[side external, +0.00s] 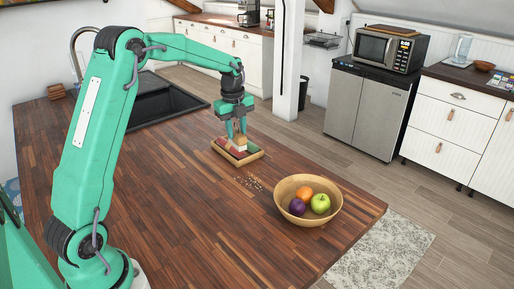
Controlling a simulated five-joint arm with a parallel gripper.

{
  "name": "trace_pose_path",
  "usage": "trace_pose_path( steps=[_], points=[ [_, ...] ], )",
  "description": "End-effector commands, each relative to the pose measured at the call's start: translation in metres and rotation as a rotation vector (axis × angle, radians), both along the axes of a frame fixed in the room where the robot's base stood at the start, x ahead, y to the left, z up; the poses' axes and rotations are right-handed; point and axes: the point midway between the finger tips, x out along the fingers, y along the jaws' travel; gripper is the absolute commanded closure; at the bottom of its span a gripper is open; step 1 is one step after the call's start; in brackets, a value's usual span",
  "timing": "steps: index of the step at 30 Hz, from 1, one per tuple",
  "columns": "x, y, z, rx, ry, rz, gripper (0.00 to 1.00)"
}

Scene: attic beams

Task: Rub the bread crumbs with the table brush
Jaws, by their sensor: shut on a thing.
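The bread crumbs (249,184) lie as a small scatter of pale specks on the wooden counter. My gripper (236,134) points down beyond them, toward the far edge of the counter. It is shut on a small tan block with a paler lower part, which looks like the table brush (240,144). The brush is at or just above a shallow wooden tray (250,159) with red and dark green parts. I cannot tell whether the brush touches the tray. The gripper's fingers hide part of the brush.
A wooden bowl (296,217) with an orange, a green apple and a purple fruit stands right of the crumbs, near the counter's (190,220) right edge. A dark sink (160,100) is set in at the back left. The counter's front middle is clear.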

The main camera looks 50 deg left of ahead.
Motion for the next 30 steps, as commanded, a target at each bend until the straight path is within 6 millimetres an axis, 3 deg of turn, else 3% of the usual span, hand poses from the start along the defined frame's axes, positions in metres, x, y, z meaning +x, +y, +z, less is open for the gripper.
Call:
trace_pose_path(
  steps=[11,30],
  points=[
    [0.0,0.0,-0.007,0.0,-0.001,0.001,0.88],
    [0.0,0.0,-0.049,0.0,0.0,0.001,0.88]
  ],
)
